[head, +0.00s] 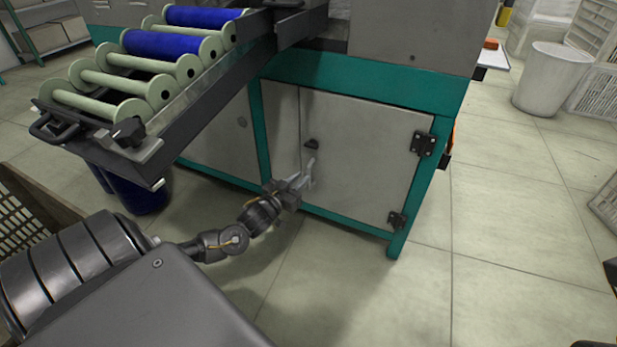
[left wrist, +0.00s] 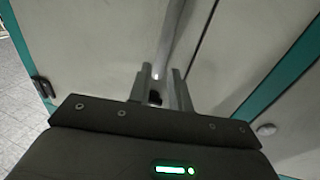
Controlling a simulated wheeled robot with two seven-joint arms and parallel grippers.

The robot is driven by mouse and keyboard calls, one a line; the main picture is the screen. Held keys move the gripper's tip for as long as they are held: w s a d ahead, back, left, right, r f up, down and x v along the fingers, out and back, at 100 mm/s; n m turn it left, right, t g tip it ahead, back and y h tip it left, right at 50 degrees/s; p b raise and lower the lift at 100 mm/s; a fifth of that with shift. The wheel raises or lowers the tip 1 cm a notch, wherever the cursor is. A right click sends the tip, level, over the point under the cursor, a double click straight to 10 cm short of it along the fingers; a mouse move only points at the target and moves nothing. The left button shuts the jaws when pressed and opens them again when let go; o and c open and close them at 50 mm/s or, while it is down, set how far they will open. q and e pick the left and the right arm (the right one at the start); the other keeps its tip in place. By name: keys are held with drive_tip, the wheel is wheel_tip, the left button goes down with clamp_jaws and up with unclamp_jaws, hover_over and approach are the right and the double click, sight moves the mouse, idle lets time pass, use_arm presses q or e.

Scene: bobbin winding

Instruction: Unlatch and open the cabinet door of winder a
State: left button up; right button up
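The grey cabinet door (head: 365,150) of the winder sits flush in its teal frame and looks closed. It shows two black hinges on its right side (head: 423,143). A small black latch (head: 311,144) sits near its left edge. My left gripper (head: 306,173) is in front of the door's left edge, just below the latch. In the left wrist view its two fingers (left wrist: 160,86) are apart, with a small dark piece (left wrist: 155,97) visible between them. A long grey strip (left wrist: 185,35) runs up from the fingertips; I cannot tell whether they touch it.
A sloping rack (head: 215,95) with green-flanged bobbins, some wound blue, juts out left above the cabinet. A blue bin (head: 140,195) stands under it. A white basket (head: 553,78) stands at the back right. The floor right of the cabinet (head: 500,220) is clear.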

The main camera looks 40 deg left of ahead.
sight(309, 170)
use_arm(q)
drive_tip(key=w+b, duration=0.1)
drive_tip(key=w, duration=0.3)
drive_tip(key=shift+w+a+b, duration=0.15)
drive_tip(key=shift+w+b, duration=0.2)
drive_tip(key=shift+w, duration=0.05)
clamp_jaws()
